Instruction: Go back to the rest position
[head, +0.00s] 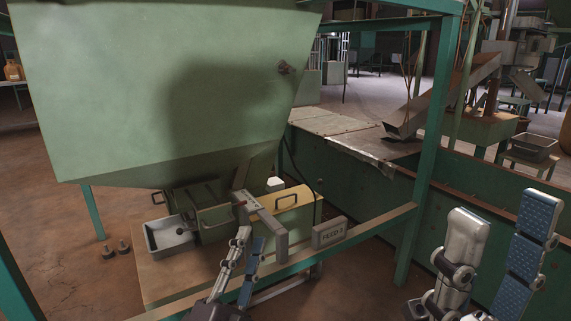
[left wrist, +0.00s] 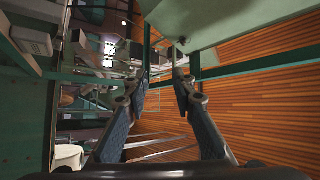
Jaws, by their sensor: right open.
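My left gripper (head: 248,242) is in the lower middle of the head view, in front of the table under the hopper. In the left wrist view its two fingers (left wrist: 161,72) stand apart with nothing held between them. My right gripper (head: 506,215) is at the lower right of the head view. Its two fingers, with blue pads, are spread wide and empty, over the green rail side. The large green hopper (head: 150,90) fills the upper left of the head view.
Under the hopper are a grey metal tray (head: 184,240), a green box (head: 213,225), a yellow box with a handle (head: 303,203) and a grey lever-like part (head: 275,232). A FEED-1 sign (head: 329,233) sits on the green frame beam (head: 375,223). A chute (head: 450,95) stands behind.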

